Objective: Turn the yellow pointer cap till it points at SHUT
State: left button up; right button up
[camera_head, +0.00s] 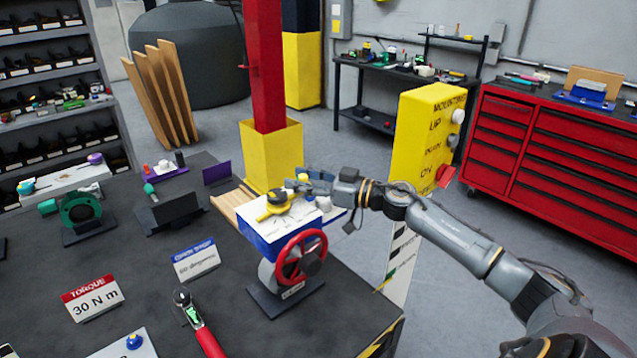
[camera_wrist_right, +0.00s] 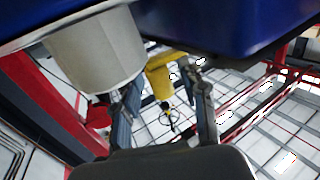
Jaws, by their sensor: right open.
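The yellow pointer cap (camera_head: 277,197) sits on the white top of the valve actuator (camera_head: 262,235) in the head view. Its narrow end points to the lower left. The markings on the white top are too small to read, so I cannot tell where SHUT is. My right gripper (camera_head: 312,186) is open at the right of the cap, close to it and partly covering the top's right side. Whether it touches the cap is unclear. My left gripper is out of view.
A red handwheel (camera_head: 300,257) stands on the actuator's front. A torque wrench (camera_head: 198,325), a torque sign (camera_head: 92,298) and a blue-topped sign (camera_head: 195,260) are on the dark bench. A red column in a yellow sleeve (camera_head: 271,155) stands close behind the actuator. A yellow panel (camera_head: 425,135) stands behind my right arm.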

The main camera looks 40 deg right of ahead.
jog(key=v, duration=1.2)
jog(key=shift+w, duration=0.1)
